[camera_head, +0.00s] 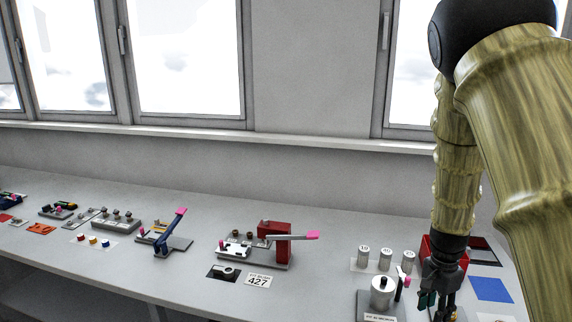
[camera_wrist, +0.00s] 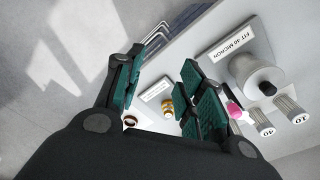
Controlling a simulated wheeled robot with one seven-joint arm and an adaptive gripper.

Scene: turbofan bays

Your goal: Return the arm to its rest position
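My arm comes down the right side of the head camera view, with a bent, bamboo-patterned surface. My gripper (camera_head: 438,302) points down over the right end of the bench (camera_head: 325,285), beside a metal canister (camera_head: 382,291). In the wrist view my gripper (camera_wrist: 163,85) shows two green-padded fingers spread apart, with nothing held between them. The same canister (camera_wrist: 262,78) stands to the right of the fingers there, by a label reading "FIT 40 MICRON" (camera_wrist: 234,48). How far the fingertips are above the bench is hard to tell.
Grey numbered cylinders (camera_head: 386,259) stand behind the canister. A red block (camera_head: 429,246) is close behind my gripper, and a blue square (camera_head: 491,290) lies to its right. A red fixture with a pink-tipped lever (camera_head: 277,243) and a blue lever fixture (camera_head: 170,235) stand further left.

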